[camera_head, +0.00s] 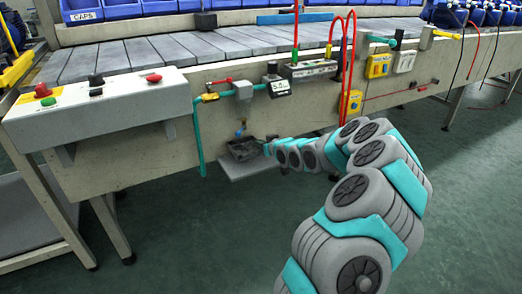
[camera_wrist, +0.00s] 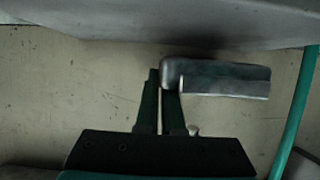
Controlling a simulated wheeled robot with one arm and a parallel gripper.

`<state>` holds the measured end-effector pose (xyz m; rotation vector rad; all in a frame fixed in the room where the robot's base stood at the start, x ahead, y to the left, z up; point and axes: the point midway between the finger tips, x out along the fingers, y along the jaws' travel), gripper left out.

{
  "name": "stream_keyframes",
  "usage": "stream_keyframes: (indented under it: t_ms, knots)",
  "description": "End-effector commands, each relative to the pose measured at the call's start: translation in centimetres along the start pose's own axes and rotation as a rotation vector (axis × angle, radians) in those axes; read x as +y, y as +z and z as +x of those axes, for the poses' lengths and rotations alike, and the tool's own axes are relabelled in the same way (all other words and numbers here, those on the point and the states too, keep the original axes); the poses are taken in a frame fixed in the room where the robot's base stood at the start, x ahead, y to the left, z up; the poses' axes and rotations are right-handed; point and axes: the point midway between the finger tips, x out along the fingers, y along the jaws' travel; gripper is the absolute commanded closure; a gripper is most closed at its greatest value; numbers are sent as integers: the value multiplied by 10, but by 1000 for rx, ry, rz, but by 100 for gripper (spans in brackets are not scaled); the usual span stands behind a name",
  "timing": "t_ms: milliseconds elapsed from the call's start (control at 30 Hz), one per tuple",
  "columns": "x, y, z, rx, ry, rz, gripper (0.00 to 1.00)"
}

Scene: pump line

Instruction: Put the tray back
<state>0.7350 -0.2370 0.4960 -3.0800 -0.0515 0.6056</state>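The tray (camera_head: 243,150) is small, dark and shallow. In the head view it is over the grey shelf plate (camera_head: 258,168) below the conveyor's side beam. The wrist view, which looks upside down, shows the tray (camera_wrist: 222,78) side-on, close to the shelf plate (camera_wrist: 160,22). I cannot tell whether they touch. My gripper (camera_head: 267,148) reaches the tray's right side. In the wrist view its dark fingers (camera_wrist: 161,82) are close together at the tray's end and look shut on its edge. Part of one finger is hidden by the tray.
A small tap (camera_head: 240,130) hangs just above the tray. A teal hose (camera_head: 198,135) runs down to the left. A white control box (camera_head: 100,105) stands further left. Red hoses (camera_head: 349,60) and yellow boxes (camera_head: 378,66) are on the beam to the right. Green floor lies open in front.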

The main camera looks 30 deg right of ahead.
Motion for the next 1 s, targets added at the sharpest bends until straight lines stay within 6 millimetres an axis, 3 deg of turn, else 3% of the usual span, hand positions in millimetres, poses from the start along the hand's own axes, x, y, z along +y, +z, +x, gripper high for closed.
stream_keyframes:
  t_ms: [133, 533, 600, 800, 1000]
  knots:
    - [0, 21, 8, -4, -1, 2, 100]
    - [0, 25, 10, -2, 0, 0, 100]
    - [0, 24, 9, -1, 0, 0, 88]
    - [0, 24, 9, -1, 0, 0, 65]
    - [0, 24, 9, -1, 0, 0, 65]
